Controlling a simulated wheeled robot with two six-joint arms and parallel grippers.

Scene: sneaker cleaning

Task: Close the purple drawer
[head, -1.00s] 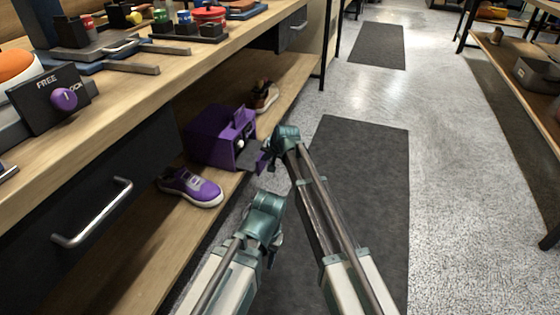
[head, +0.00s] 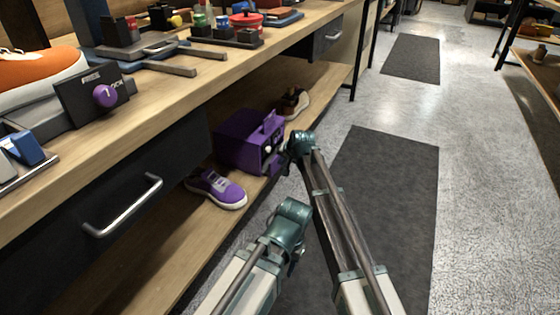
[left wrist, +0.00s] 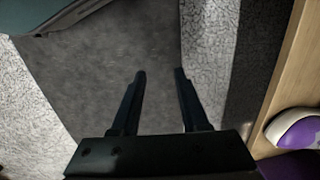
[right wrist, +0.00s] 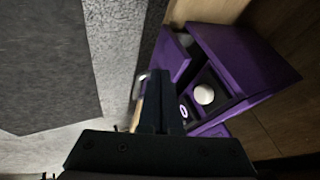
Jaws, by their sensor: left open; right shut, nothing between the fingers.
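The purple box (head: 240,142) with the drawer stands on the lower shelf under the workbench. In the right wrist view the box (right wrist: 245,62) shows a dark recess with a white ball (right wrist: 204,94) in it. A purple panel (right wrist: 172,52) stands out at its left; I cannot tell exactly how far the drawer is out. My right gripper (right wrist: 160,78) is shut and empty, pointing at the box's front side; contact is unclear. It also shows beside the box in the head view (head: 292,150). My left gripper (left wrist: 160,72) is open and empty over the floor mat.
A purple sneaker (head: 216,189) sits on the lower shelf (head: 196,236) left of the box, and a brown shoe (head: 293,103) behind it. The workbench above has a black drawer with a metal handle (head: 124,208). The floor mat (head: 390,200) is clear.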

